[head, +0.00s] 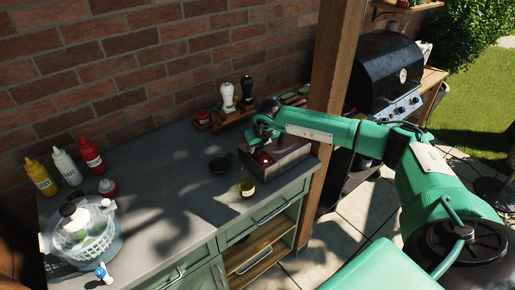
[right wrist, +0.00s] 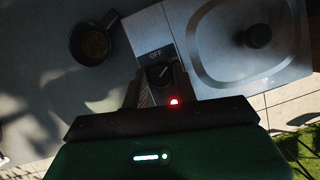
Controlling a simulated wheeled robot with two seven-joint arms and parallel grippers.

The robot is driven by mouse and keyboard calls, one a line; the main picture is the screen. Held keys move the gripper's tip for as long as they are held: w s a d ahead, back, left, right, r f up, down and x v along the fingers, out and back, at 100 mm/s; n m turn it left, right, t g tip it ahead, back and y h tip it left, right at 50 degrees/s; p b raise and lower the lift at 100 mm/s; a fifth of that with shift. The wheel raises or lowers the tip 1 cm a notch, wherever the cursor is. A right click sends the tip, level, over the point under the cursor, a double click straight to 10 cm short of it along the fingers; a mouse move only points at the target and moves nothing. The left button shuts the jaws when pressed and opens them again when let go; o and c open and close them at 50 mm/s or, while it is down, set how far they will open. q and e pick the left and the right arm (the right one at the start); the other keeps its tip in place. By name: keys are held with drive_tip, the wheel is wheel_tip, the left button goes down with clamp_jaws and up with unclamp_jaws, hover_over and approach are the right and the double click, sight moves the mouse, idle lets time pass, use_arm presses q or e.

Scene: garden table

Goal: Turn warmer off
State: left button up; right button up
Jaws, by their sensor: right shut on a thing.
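The warmer (head: 288,163) is a grey steel box with a lidded top on the counter, left of the wooden post. The right wrist view shows its lid (right wrist: 250,38) and its dark round knob (right wrist: 159,74) below the word OFF. The knob's pale mark points up and to the right, apart from the word. A red light (right wrist: 174,101) glows beside the knob. My right gripper (head: 262,148) is over the warmer's left end, its fingers (right wrist: 158,88) shut on the knob from either side. My left gripper is not in view.
Sauce bottles (head: 90,157) and a salad spinner (head: 85,235) are at the left. A grill (head: 385,75) stands beyond the post.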

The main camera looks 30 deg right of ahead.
drive_tip(key=n+b, duration=0.1)
drive_tip(key=b, duration=0.1)
drive_tip(key=n+y+b, duration=0.1)
drive_tip(key=n, duration=0.1)
drive_tip(key=n+b, duration=0.1)
drive_tip(key=b, duration=0.1)
drive_tip(key=shift+d+f+n+y+b, duration=0.15)
drive_tip(key=shift+f+n+y+b, duration=0.15)
drive_tip(key=shift+y, duration=0.1)
drive_tip(key=n+b, duration=0.1)
drive_tip(key=n+y+b, duration=0.1)
drive_tip(key=n, duration=0.1)
drive_tip(key=shift+w+d+r+g+b, duration=0.1)
drive_tip(key=shift+r+g+b, duration=0.1)
drive_tip(key=shift+g+b, duration=0.1)
drive_tip(key=shift+r+n+g+y+b, duration=0.15)
drive_tip(key=shift+n+g+y+b, duration=0.4)
drive_tip(key=shift+n, duration=1.15)
drive_tip(key=shift+b, duration=0.3)
drive_tip(key=o, duration=1)
drive_tip(key=shift+c, duration=0.2)
drive_tip(key=shift+r, duration=0.1)
